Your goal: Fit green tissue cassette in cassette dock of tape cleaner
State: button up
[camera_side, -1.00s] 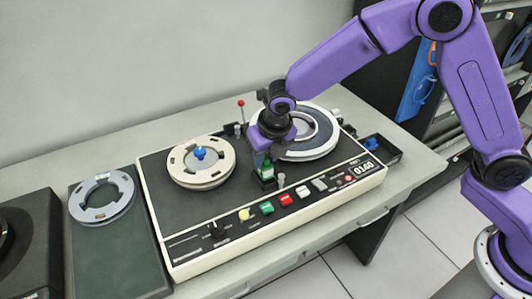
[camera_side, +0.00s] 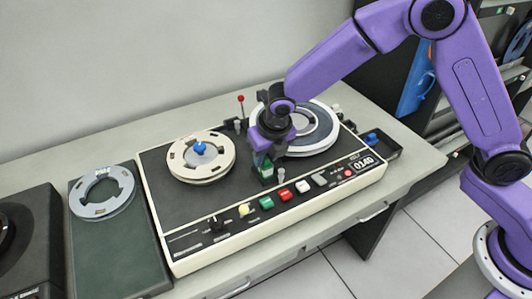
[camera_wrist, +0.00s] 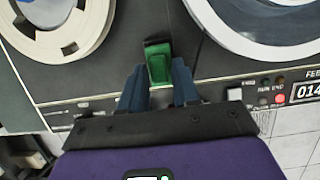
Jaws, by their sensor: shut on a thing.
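The tape cleaner (camera_side: 190,225) is a dark-topped, cream-edged machine on the bench. The green tissue cassette (camera_wrist: 159,62) is between my fingertips in the wrist view; it also shows as a small green patch below my gripper in the side view (camera_side: 266,166). My gripper (camera_wrist: 159,90) points down over the middle of the deck, between the two reels, and is shut on the cassette. A black dock part (camera_wrist: 157,44) shows at the cassette's far end. The side view shows black dock walls around its lower part. I cannot tell how deep it sits.
A cream reel (camera_side: 201,157) lies left of my gripper and a grey-white reel (camera_side: 312,128) right of it. A red-tipped lever (camera_side: 241,99) stands behind. Coloured buttons line the front edge. A grey ring (camera_side: 101,193) lies on a dark green slab at left.

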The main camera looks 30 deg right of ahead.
aim_at(266, 158)
jog(key=shift+f, duration=0.75)
dwell(0.3)
jog(key=o, duration=1)
jog(key=c, duration=0.5)
jog(key=shift+o, duration=0.2)
jog(key=shift+r, duration=4)
